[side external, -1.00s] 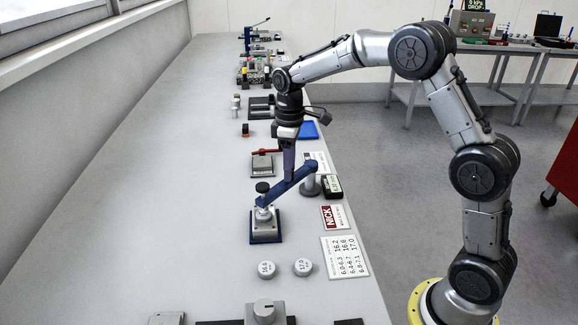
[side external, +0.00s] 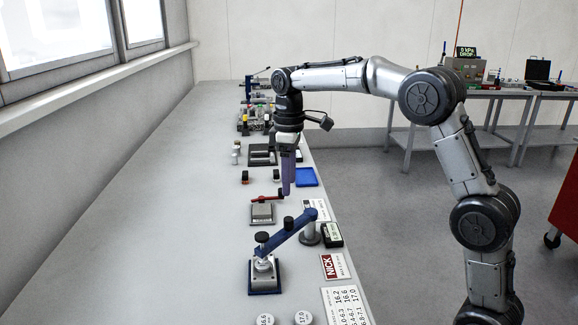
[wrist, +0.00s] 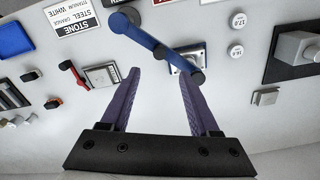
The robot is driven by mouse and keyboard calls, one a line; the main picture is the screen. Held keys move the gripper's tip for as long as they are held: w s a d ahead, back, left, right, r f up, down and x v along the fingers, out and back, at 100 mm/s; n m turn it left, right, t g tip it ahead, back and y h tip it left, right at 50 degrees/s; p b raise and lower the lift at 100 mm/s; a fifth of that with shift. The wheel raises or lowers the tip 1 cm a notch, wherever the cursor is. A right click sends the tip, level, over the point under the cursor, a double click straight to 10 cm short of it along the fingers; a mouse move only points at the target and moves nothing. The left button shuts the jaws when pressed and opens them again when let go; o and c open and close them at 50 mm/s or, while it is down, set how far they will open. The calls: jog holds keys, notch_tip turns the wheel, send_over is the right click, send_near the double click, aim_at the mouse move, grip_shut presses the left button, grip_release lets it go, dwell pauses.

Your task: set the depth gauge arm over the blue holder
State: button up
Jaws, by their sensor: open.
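The blue depth gauge arm (side external: 286,233) spans from a grey post on the right to a black knob at its left end. That end sits over a small metal block on the blue-edged holder (side external: 265,291); I cannot tell whether it touches. The arm also shows in the wrist view (wrist: 147,38), with the holder's metal block (wrist: 190,57) under its end. My gripper (side external: 286,194) is open and empty, above and behind the arm. In the wrist view, its purple fingers (wrist: 160,76) are apart, the right tip near the knob end.
A dark digital readout (side external: 333,235) stands beside the post. A grey block with a red lever (side external: 262,211) and a blue tray (side external: 306,177) lie farther back. Two round discs and a number card are in front. The bench's left side is clear.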

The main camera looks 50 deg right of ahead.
jog(key=shift+r, duration=1.65)
jog(key=s+a+r+t, duration=0.2)
jog(key=s+r, duration=0.2)
jog(key=s, duration=0.4)
jog(key=s+a+r+t, duration=0.1)
jog(key=s+a+r, duration=0.1)
jog(key=s+r, duration=0.5)
jog(key=s+a+f+m+t, duration=0.1)
jog(key=s+f+m, duration=0.4)
jog(key=s+f, duration=0.9)
jog(key=shift+s+a+f+m+t, duration=0.2)
jog(key=shift+f+m+t, duration=0.1)
jog(key=shift+f+t, duration=0.5)
